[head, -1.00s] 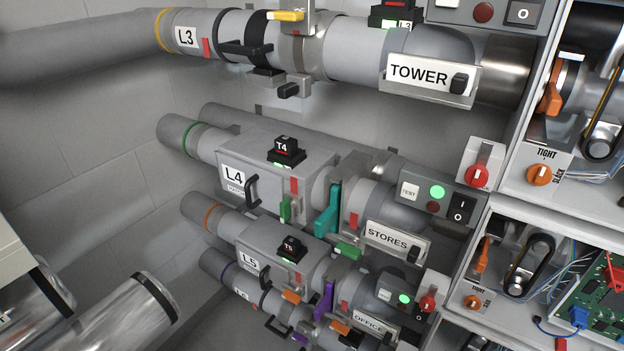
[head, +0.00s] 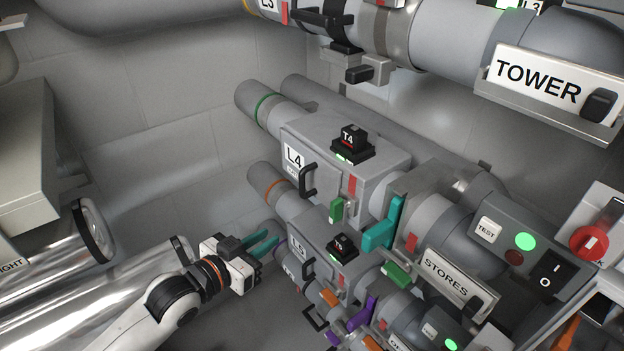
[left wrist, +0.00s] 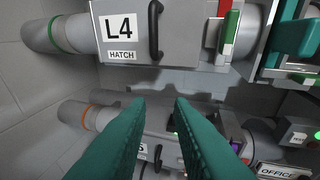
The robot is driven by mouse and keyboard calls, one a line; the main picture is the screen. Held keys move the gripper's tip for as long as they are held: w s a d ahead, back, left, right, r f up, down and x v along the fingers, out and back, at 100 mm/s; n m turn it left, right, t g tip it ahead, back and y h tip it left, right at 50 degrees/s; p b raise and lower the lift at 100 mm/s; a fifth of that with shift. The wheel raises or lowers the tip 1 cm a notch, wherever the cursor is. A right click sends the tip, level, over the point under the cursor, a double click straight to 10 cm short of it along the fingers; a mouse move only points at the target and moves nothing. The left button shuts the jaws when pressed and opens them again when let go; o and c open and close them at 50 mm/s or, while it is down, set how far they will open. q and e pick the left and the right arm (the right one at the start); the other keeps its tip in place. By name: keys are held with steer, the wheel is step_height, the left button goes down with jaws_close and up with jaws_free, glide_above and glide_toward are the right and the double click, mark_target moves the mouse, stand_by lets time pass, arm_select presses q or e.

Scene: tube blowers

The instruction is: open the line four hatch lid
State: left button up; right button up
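The line four hatch is a grey box marked L4 (head: 345,150) on a pipe with a green ring. Its lid has a black bar handle (head: 309,180), a green latch (head: 336,209) and a red mark; the lid looks shut. The left wrist view shows the L4 HATCH label and the handle (left wrist: 155,28) at the top. My left gripper (head: 262,246) has teal fingers, which are apart and empty. It is left of and below the L4 handle, near the L5 box. In the left wrist view the fingers (left wrist: 160,108) point toward the gap below L4. My right gripper is not in view.
The L5 hatch box (head: 318,240) sits below L4, with another line beneath it. A teal lever (head: 383,225) stands right of the L4 latch. The STORES plate (head: 447,282) and a switch panel are farther right. Shiny pipes (head: 90,295) run at lower left.

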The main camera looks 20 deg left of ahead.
arm_select(q)
steer(key=t+h, duration=0.2)
glide_toward(300, 184)
steer(key=s, duration=0.1)
steer(key=shift+m, duration=0.4)
steer(key=x, duration=0.6)
steer(key=p+x, duration=0.1)
steer(key=x, duration=0.4)
steer(key=shift+w, duration=0.45)
jaws_close()
